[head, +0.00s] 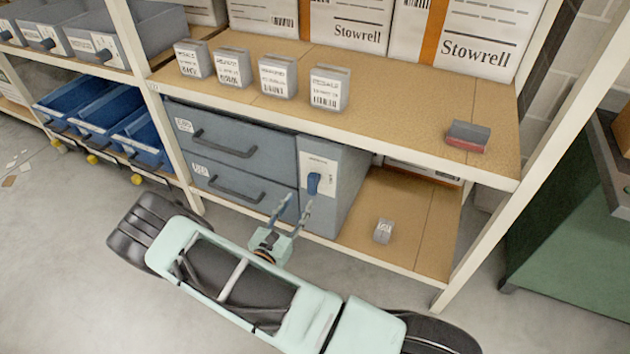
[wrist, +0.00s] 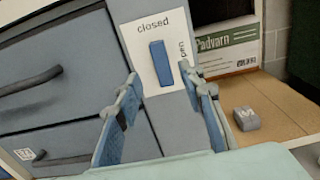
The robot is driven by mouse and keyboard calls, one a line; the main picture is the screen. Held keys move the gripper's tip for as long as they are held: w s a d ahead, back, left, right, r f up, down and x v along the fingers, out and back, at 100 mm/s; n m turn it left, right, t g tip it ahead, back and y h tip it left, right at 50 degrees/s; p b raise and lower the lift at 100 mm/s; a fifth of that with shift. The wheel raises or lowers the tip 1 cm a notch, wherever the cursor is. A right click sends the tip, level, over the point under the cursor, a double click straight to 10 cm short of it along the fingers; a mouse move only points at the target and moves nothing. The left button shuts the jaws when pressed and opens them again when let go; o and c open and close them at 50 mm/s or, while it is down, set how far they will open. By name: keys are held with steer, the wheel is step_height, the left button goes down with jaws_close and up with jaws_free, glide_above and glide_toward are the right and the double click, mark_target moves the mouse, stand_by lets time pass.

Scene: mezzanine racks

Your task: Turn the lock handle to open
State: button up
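The lock handle (head: 314,183) is a blue bar on a white label plate (head: 327,170) on the right front panel of a grey-blue drawer cabinet (head: 345,165). In the wrist view the handle (wrist: 160,63) stands nearly upright, its top toward the word "closed"; "open" is printed on the plate's right side. My gripper (head: 292,210) is in front of the cabinet, just below the handle. In the wrist view my gripper (wrist: 158,85) has its two fingers spread apart, one on each side of the handle's lower end, with nothing held. Contact with the handle cannot be told.
Two drawers with dark pulls (head: 225,145) are left of the lock panel. A small grey block (head: 383,231) lies on the lower shelf to the right. The shelf above (head: 400,90) holds several small boxes. A rack post (head: 520,170) stands at the right.

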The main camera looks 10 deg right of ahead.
mark_target(311, 185)
steer(key=b+x, duration=0.1)
steer(key=x, duration=0.9)
steer(key=shift+w+d, duration=0.15)
steer(key=shift+w, duration=0.05)
jaws_close()
